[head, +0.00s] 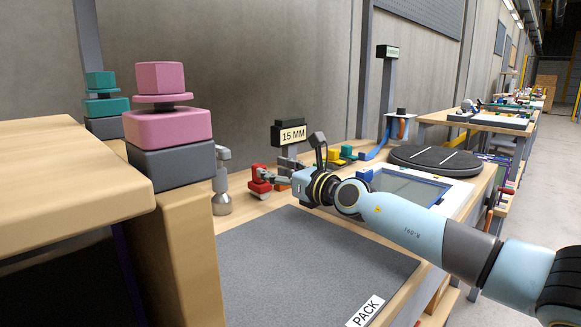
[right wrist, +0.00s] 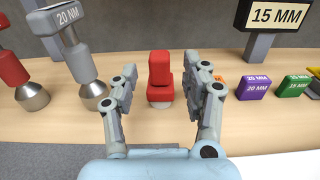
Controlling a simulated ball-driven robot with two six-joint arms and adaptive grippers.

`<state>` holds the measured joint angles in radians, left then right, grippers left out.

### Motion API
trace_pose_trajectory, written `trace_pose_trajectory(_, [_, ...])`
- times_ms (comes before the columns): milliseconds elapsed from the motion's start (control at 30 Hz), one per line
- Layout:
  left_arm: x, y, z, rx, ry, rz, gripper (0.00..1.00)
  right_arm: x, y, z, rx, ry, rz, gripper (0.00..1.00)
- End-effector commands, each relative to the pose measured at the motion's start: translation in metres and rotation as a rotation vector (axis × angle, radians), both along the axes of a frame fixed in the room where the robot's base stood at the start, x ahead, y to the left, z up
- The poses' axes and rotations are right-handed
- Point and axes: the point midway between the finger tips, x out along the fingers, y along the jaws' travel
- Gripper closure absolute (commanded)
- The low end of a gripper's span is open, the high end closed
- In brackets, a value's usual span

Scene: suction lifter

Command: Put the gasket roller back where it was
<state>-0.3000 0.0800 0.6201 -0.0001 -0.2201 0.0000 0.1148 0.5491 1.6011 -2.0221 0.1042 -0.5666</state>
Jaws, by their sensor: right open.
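A red upright block-shaped tool (right wrist: 160,68) with a pale round foot stands on the wooden bench in the right wrist view. I cannot tell for sure that it is the gasket roller. It also shows in the head view as a red piece (head: 259,184) at my gripper's fingertips. My right gripper (right wrist: 160,92) is open, with one finger on each side of the red tool and a gap on both sides. In the head view the right gripper (head: 277,180) reaches in from the right, low over the bench. My left gripper is not in view.
A grey tool marked 20 NM (right wrist: 78,50) and a red-topped one (right wrist: 20,82) stand left. Purple (right wrist: 252,87) and green (right wrist: 294,86) blocks stand right, below a 15 MM sign (right wrist: 277,15). The grey PACK mat (head: 310,265) is clear.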

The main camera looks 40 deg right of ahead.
Motion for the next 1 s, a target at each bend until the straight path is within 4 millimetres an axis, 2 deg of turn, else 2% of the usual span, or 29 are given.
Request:
trace_pose_trajectory(33, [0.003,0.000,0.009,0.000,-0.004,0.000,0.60,-0.012,-0.001,0.004,-0.003,0.003,0.001,0.52])
trace_pose_trajectory(133, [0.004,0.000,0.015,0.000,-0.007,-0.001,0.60,-0.033,-0.002,0.003,-0.003,0.003,0.002,0.52])
trace_pose_trajectory(333, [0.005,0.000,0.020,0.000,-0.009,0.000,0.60,-0.056,-0.004,0.001,-0.002,0.001,0.001,0.52])
trace_pose_trajectory(1000, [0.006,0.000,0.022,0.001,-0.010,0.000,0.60,-0.060,-0.004,0.002,0.000,-0.001,0.000,0.52])
